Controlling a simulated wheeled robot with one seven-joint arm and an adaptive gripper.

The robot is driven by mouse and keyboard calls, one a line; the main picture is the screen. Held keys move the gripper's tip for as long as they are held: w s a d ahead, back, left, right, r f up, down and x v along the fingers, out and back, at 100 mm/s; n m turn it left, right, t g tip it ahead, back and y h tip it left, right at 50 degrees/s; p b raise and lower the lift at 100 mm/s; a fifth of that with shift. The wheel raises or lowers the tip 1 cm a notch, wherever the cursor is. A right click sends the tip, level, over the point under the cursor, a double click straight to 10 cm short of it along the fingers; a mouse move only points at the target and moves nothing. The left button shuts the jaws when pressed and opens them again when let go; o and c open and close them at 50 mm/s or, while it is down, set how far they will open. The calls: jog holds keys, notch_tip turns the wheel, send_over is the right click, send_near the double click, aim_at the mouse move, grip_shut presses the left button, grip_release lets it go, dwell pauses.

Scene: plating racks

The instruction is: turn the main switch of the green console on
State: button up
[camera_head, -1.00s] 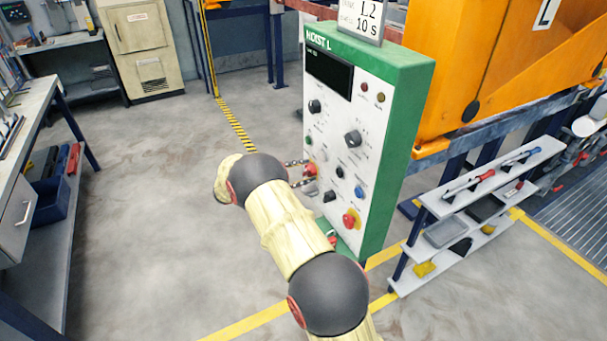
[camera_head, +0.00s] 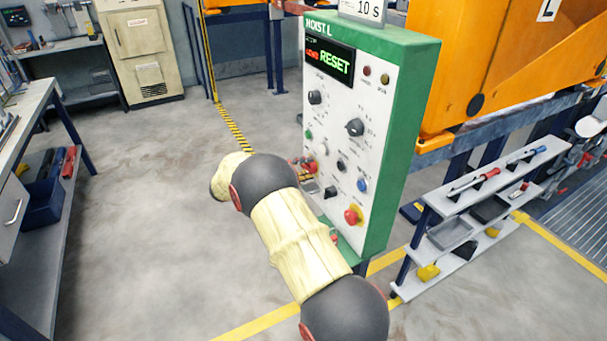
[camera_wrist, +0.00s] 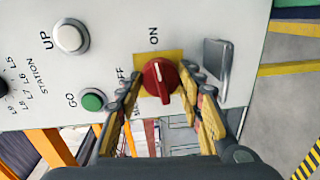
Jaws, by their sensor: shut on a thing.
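The green console (camera_head: 405,140) stands upright with a white front panel, and its display (camera_head: 329,62) is lit with red text and a green RESET. The main switch is a red rotary knob (camera_wrist: 160,82) on a yellow plate in the wrist view. Its white mark points up toward the ON label; OFF lies to its left. My gripper (camera_wrist: 163,76) is shut on the knob, with a finger on each side. In the head view, my arm partly hides the gripper and the knob at the panel's left edge.
A grey metal flap (camera_wrist: 216,70) sits close to the right finger. A green GO button (camera_wrist: 92,101) and a white UP button (camera_wrist: 70,38) are to the left. A red stop button (camera_head: 352,215) is lower on the panel. A tool shelf (camera_head: 500,185) stands right of the console.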

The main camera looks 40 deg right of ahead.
jog(key=shift+f+m+b, duration=0.1)
jog(key=shift+m+b, duration=0.5)
jog(key=shift+m, duration=0.2)
jog(key=o, duration=1)
jog(key=shift+o, duration=0.8)
jog(key=shift+a, duration=0.15)
jog(key=v, duration=1.1)
jog(key=shift+a, duration=0.4)
